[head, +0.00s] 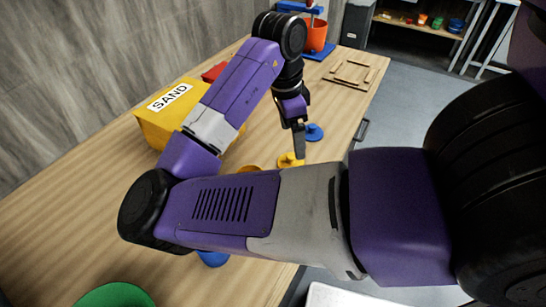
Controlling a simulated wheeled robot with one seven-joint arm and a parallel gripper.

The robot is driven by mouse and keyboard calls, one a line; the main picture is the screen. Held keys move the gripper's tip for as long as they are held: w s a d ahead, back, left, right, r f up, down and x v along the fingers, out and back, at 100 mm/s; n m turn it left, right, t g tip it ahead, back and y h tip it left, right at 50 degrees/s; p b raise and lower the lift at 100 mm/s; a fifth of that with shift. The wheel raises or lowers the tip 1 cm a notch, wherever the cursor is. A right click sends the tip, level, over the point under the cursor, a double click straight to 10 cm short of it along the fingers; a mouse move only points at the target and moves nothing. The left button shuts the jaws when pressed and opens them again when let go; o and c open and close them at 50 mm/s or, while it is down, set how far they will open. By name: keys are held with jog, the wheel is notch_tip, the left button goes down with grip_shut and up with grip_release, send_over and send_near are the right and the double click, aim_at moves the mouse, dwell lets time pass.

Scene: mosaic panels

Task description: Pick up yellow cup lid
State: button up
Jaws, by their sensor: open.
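The yellow cup lid (287,160) is a small round piece with a raised knob, lying on the wooden table near its right edge. My arm partly covers it from the front. My gripper (299,152) points down just above and to the right of the yellow lid, and its fingertips look very close to it. Whether they touch it cannot be told. My gripper is open, and nothing shows between its fingers. A yellow round thing, perhaps the cup (249,168), shows partly behind my arm to the left of the lid.
A blue lid (315,131) lies just beyond my gripper. A yellow box marked SAND (160,125) stands at the left. A wooden frame (353,73) lies farther back. A blue thing (213,259) and a green round thing (115,295) are nearer. The table's right edge is close.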

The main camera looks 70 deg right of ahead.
aim_at(290, 155)
jog(key=shift+w+f, duration=0.15)
jog(key=shift+w, duration=0.1)
jog(key=shift+f, duration=0.3)
jog(key=shift+s+f, duration=0.2)
jog(key=shift+f, duration=3.25)
jog(key=c, duration=1.4)
